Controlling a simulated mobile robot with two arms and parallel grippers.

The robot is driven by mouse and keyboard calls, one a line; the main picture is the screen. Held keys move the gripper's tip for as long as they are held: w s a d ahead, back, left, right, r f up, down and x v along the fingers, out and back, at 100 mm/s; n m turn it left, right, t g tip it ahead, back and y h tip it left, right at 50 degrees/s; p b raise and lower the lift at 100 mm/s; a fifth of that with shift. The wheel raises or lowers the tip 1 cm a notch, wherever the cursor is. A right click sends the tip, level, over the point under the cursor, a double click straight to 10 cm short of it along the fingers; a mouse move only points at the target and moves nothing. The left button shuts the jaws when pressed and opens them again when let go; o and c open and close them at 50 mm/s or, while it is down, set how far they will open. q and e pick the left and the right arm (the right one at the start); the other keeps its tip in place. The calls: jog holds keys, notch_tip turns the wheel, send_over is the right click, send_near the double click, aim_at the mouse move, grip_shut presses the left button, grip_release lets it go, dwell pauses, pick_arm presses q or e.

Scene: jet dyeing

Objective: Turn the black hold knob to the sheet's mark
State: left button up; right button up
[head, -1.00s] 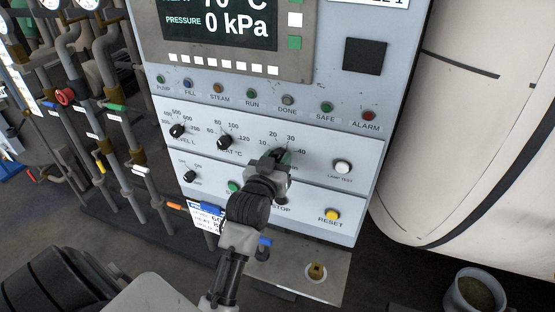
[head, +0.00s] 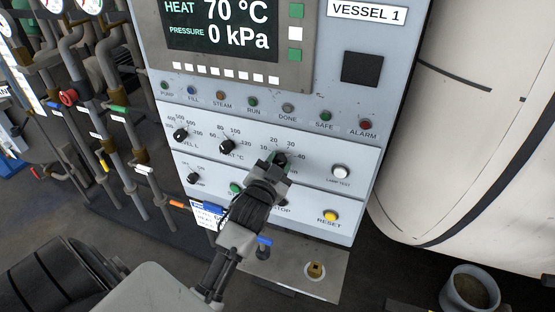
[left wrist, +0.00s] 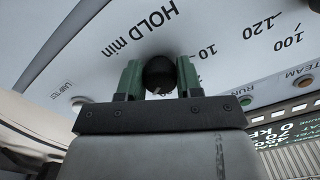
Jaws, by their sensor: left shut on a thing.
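The black hold knob (head: 281,158) is on the panel's dial row, under a scale marked 10, 20, 30 and 40. My left gripper (head: 276,166) covers much of it, so its pointer cannot be read. In the left wrist view, the round black hold knob (left wrist: 159,74) sits between the two green fingers of my left gripper (left wrist: 159,82), which is shut on it, near the "HOLD min" label. The sheet (head: 203,215), white with a blue clip, is at the panel's lower left, partly behind my arm; its writing is unreadable. My right gripper is not in view.
A level knob (head: 181,135) and a heat knob (head: 227,146) are to the left. A lamp test button (head: 341,172) and yellow reset button (head: 330,216) are to the right. The display (head: 235,30) reads 70 °C and 0 kPa. Pipes stand left, a pale vessel right.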

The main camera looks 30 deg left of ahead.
pick_arm(q)
jog(key=shift+m+p, duration=0.55)
jog(key=shift+m, duration=1.05)
jog(key=o, duration=0.9)
jog(key=b+v, duration=0.3)
jog(key=v, duration=0.8)
